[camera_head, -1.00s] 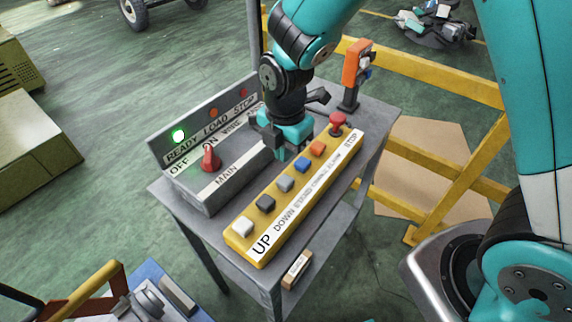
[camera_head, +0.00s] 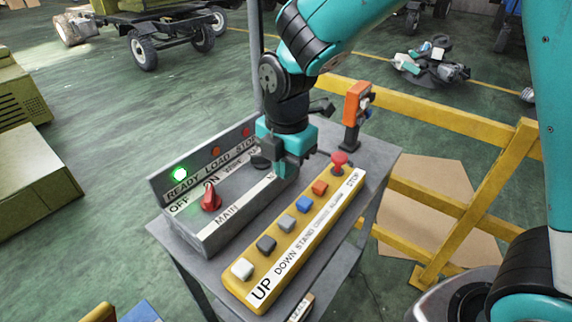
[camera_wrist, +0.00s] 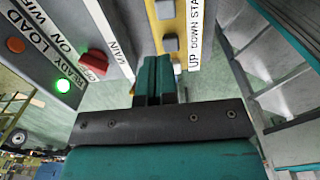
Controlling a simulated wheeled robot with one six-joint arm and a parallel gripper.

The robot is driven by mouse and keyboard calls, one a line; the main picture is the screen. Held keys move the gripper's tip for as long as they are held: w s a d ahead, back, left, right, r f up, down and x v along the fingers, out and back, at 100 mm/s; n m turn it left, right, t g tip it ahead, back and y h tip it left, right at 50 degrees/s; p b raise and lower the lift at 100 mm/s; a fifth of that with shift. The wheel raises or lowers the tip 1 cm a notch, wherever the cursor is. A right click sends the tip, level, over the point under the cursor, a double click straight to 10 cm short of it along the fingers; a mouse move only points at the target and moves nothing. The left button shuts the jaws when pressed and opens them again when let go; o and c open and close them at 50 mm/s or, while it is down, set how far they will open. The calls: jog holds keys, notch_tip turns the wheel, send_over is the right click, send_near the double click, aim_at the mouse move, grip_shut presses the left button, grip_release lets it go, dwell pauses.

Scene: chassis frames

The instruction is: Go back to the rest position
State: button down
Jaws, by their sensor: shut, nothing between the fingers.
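My gripper (camera_head: 287,170) is shut and empty. In the head view it is in front of the right end of the grey switch box (camera_head: 226,228), beside the yellow button panel (camera_head: 250,291). In the wrist view, the teal fingers of my gripper (camera_wrist: 154,80) are together, with nothing between them. They point toward the gap between the box and the panel. My arm bends upward from the gripper. The gripper hides part of the box's right side.
A grey table (camera_head: 382,160) carries the box, the panel and an orange device (camera_head: 356,103). The box has a red knob (camera_head: 211,197) and a lit green lamp (camera_head: 180,174). The panel has several buttons and a red stop knob (camera_head: 339,160). A yellow railing (camera_head: 430,101) stands behind.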

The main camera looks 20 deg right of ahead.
jog(key=s+r+m+y, duration=0.1)
jog(key=s+r+m, duration=0.2)
jog(key=s+m, duration=0.3)
jog(key=s+d+r+m+y, duration=0.1)
jog(key=s+r+m, duration=0.2)
jog(key=s+m, duration=0.3)
jog(key=s+r+m+y, duration=0.2)
jog(key=s+r+m, duration=0.1)
jog(key=s+m, duration=0.3)
jog(key=shift+d+b, duration=0.15)
jog(key=shift+b, duration=0.3)
jog(key=shift+s, duration=0.1)
